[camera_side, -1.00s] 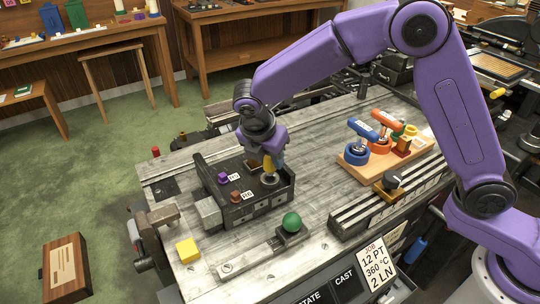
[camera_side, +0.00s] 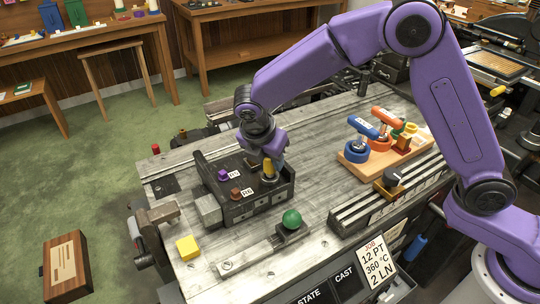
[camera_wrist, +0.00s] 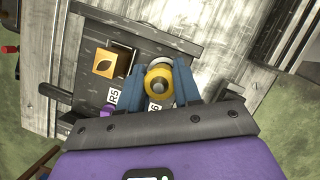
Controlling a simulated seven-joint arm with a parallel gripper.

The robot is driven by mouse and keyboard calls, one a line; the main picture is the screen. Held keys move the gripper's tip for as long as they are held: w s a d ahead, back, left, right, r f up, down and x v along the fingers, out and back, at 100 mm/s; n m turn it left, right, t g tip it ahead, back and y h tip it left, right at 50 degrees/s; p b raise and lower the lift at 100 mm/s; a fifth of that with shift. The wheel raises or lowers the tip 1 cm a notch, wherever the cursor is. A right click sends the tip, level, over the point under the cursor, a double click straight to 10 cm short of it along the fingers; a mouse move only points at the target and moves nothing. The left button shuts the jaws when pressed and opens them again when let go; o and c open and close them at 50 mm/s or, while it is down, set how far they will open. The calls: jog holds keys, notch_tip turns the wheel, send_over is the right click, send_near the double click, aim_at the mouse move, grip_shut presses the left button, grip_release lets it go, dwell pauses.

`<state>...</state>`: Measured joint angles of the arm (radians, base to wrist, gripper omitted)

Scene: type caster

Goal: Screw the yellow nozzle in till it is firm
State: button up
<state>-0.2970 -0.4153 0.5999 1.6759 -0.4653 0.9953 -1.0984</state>
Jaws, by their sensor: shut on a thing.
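The yellow nozzle (camera_side: 268,167) stands upright at the right end of the dark caster block (camera_side: 262,209). My gripper (camera_side: 270,160) comes down over it from above and is shut on it. In the wrist view the nozzle (camera_wrist: 159,78) shows end-on between the two blue fingers of my gripper (camera_wrist: 158,86), with a pale ring (camera_wrist: 184,84) partly visible beside it. The nozzle's lower end is hidden, so I cannot tell how deep it sits.
Purple (camera_side: 223,174) and brown (camera_side: 235,193) knobs stand on the block near the gripper. A green ball-topped lever (camera_side: 292,219) is in front. A wooden rack (camera_side: 355,163) with blue and orange handled tools stands right. A yellow cube (camera_side: 188,248) lies front left.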

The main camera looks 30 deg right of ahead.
jog(key=shift+f, duration=0.45)
jog(key=o, duration=1.1)
jog(key=shift+o, duration=0.2)
jog(key=v, duration=1.7)
jog(key=shift+r, duration=0.2)
jog(key=shift+s+a, duration=0.1)
